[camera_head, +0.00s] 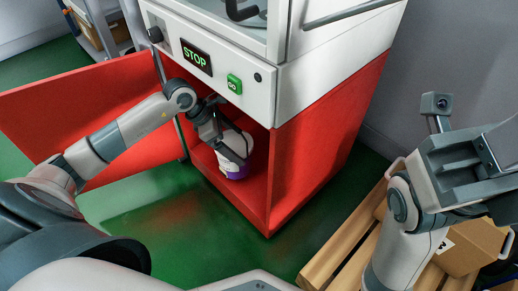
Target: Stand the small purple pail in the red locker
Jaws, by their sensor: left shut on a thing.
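The red locker (330,140) is the lower part of a white machine, and its door (80,105) stands open to the left. The small pail (236,172), white with purple near its lower part, is inside the locker opening, low near the locker floor. I cannot tell whether its base touches the floor. My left gripper (220,138) reaches into the opening from the left and is shut on the pail at its upper part, which hides some of it. My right gripper (472,165) is at the right, away from the locker; its jaws do not show clearly.
A wooden pallet (345,240) with cardboard boxes (470,245) lies at the lower right. The machine's front has a STOP display (196,57) and a green GO button (234,84). A shelf with a box (90,30) stands at the upper left. Green floor before the locker is clear.

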